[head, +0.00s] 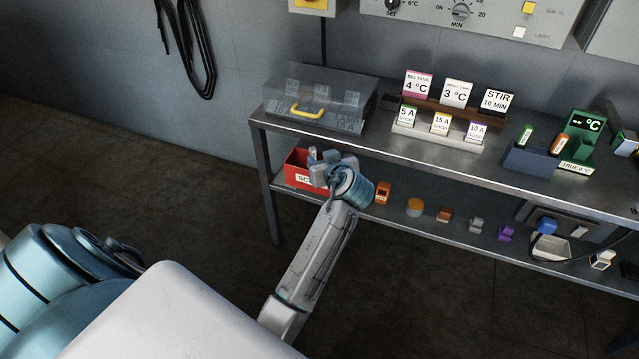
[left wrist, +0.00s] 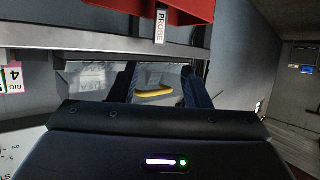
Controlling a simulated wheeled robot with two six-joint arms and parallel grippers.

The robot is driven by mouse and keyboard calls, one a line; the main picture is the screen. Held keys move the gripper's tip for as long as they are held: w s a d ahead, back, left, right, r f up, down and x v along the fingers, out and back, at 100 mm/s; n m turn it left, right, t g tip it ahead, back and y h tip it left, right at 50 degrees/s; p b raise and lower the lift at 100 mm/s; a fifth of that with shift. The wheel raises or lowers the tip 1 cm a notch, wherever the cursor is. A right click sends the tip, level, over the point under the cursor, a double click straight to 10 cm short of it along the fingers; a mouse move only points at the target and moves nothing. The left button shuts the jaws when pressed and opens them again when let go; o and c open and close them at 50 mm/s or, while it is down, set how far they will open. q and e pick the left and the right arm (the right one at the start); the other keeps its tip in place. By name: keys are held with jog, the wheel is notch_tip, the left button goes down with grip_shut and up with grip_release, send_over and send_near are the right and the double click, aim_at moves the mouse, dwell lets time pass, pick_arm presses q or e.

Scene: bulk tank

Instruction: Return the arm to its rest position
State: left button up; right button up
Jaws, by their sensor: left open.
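My left arm (head: 318,255) reaches in from the bottom of the head view toward the metal rack. My left gripper (head: 328,166) is in front of the red bin (head: 297,170) at the left end of the lower shelf and partly covers it. In the left wrist view the two dark fingers (left wrist: 158,80) stand apart with nothing held between them. A yellow handle (left wrist: 153,93) shows beyond the gap, and the red bin (left wrist: 185,12) is at the top edge, beside a PROBE label (left wrist: 161,25). My right gripper is not in view.
A clear-lidded case (head: 330,95) with the yellow handle sits on the upper shelf (head: 395,152). Label cards, a blue holder (head: 530,160) and a green reader (head: 582,135) stand to its right. Several small coloured parts sit on the lower shelf. The floor (head: 180,190) left of the rack is clear.

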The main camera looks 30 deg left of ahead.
pick_arm(q)
jog(key=shift+s+d+r, duration=0.2)
jog(key=shift+s+d, duration=0.1)
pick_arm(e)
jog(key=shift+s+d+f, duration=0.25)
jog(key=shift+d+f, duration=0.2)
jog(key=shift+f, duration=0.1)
pick_arm(q)
jog(key=shift+f, duration=0.1)
